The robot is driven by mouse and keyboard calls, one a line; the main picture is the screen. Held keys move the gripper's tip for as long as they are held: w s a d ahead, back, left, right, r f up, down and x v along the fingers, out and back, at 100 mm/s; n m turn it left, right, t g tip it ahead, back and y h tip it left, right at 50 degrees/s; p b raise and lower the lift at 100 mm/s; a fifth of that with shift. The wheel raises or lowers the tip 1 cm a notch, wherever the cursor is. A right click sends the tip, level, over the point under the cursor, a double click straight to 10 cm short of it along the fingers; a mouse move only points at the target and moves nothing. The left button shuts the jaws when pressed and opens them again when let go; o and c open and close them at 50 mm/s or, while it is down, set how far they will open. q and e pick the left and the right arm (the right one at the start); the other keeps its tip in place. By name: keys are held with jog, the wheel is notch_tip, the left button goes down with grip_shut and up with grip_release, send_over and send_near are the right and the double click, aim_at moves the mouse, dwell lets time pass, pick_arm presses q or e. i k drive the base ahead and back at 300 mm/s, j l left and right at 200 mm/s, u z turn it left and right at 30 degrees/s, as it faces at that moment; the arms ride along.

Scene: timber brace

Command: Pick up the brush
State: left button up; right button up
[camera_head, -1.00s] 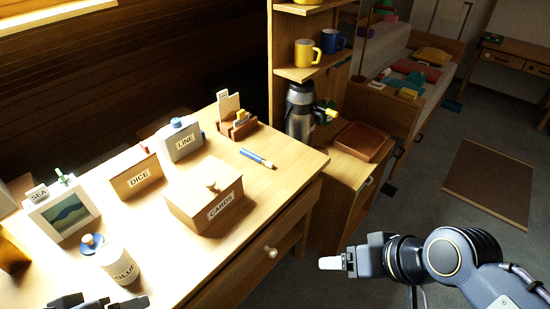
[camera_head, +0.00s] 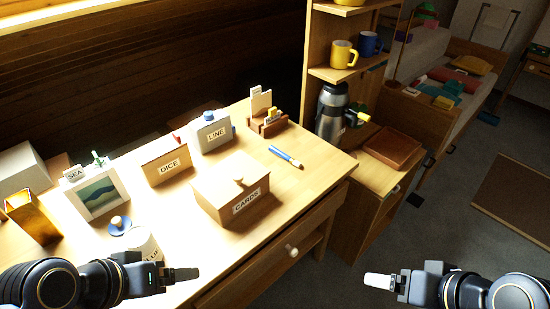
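A thin blue-handled tool with a pale band and an orange-brown end, which looks like the brush (camera_head: 286,157), lies flat on the light wooden desk (camera_head: 325,165) near its right end. My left gripper (camera_head: 185,274) is over the desk's front edge at lower left, well apart from the brush. My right gripper (camera_head: 380,281) is in front of the desk at lower right, over the floor, also apart from the brush. Both grippers are seen side-on, so their finger gaps do not show.
A CARDS box (camera_head: 231,190) stands left of the brush, and a brown card holder (camera_head: 268,122) stands behind it. DICE (camera_head: 167,163) and LINE (camera_head: 213,133) boxes are further left. A GLUE pot (camera_head: 143,243) is partly behind my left arm. The desk around the brush is clear.

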aim_at(275, 150)
jog(key=u, duration=0.5)
jog(key=i+l+u, duration=0.1)
jog(key=u, duration=0.35)
jog(key=l+u, duration=0.2)
jog(key=u, duration=0.3)
jog(key=l+u, duration=0.15)
jog(key=u, duration=0.35)
jog(key=l, duration=1.55)
